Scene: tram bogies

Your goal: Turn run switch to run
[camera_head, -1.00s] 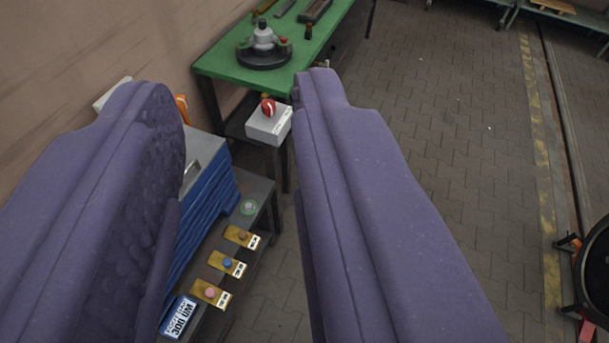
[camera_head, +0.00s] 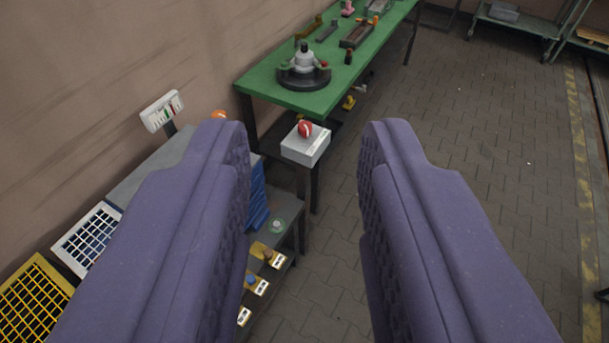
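The run switch is a round red knob with a white mark (camera_head: 305,129). It sits on top of a light grey box (camera_head: 304,148) on a post, in front of the green bench. My gripper (camera_head: 305,150) is open, with two thick purple fingers to the left and right of the box in the picture. Nothing is between the fingers up close. The box appears beyond the fingertips, not touched. The writing on the box's label is too small to read.
A green workbench (camera_head: 345,65) with a dark round fixture (camera_head: 303,78) stands behind the switch. A grey shelf with yellow button plates (camera_head: 267,254) is below left. Yellow (camera_head: 30,300) and white (camera_head: 88,240) grid racks stand at left. Paved floor is clear at right.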

